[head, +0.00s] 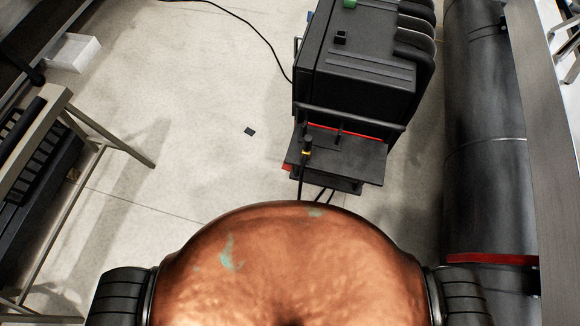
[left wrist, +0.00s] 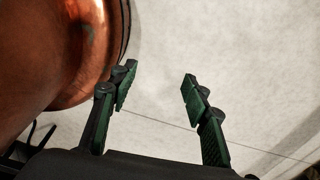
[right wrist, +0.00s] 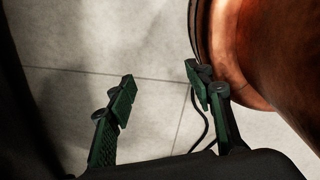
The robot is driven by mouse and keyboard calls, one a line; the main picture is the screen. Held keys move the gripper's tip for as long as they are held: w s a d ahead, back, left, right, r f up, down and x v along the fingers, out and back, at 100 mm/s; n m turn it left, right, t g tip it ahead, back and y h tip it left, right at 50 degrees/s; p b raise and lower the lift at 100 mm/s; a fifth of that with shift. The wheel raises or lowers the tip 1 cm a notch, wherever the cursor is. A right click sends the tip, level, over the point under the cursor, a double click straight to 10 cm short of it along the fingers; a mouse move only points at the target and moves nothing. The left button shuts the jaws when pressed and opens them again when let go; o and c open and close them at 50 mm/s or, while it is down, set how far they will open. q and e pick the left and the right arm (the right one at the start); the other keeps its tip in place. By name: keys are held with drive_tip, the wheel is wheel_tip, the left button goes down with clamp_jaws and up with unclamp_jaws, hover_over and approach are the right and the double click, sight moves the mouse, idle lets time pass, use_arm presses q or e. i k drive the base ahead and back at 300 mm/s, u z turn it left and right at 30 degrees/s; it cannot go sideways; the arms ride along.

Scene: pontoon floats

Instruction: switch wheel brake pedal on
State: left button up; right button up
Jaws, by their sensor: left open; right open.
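I cannot make out a wheel brake pedal for certain in any view. A black machine on a wheeled-looking body (head: 355,75) stands ahead in the head view, with a low dark plate (head: 350,160) and a red strip at its near side. A short upright black piece with a yellow band (head: 306,148) stands at that plate; what it is, I cannot tell. My left gripper (left wrist: 157,85) is open and empty above bare floor, beside my copper-coloured base. My right gripper (right wrist: 160,80) is open and empty above the floor on the base's other side. Neither gripper shows in the head view.
A table-like frame (head: 65,100) stands at the left, and a white box (head: 73,53) lies behind it. A large dark cylinder (head: 485,130) runs along the right. A black cable (head: 262,40) crosses the floor to the machine. The floor (head: 200,120) left of the machine is mostly clear.

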sight(285, 167)
drive_tip(key=k, duration=0.65)
drive_tip(key=u, duration=0.25)
drive_tip(key=i, duration=0.9)
drive_tip(key=z, duration=0.75)
drive_tip(key=i, duration=0.4)
drive_tip(key=z, duration=0.45)
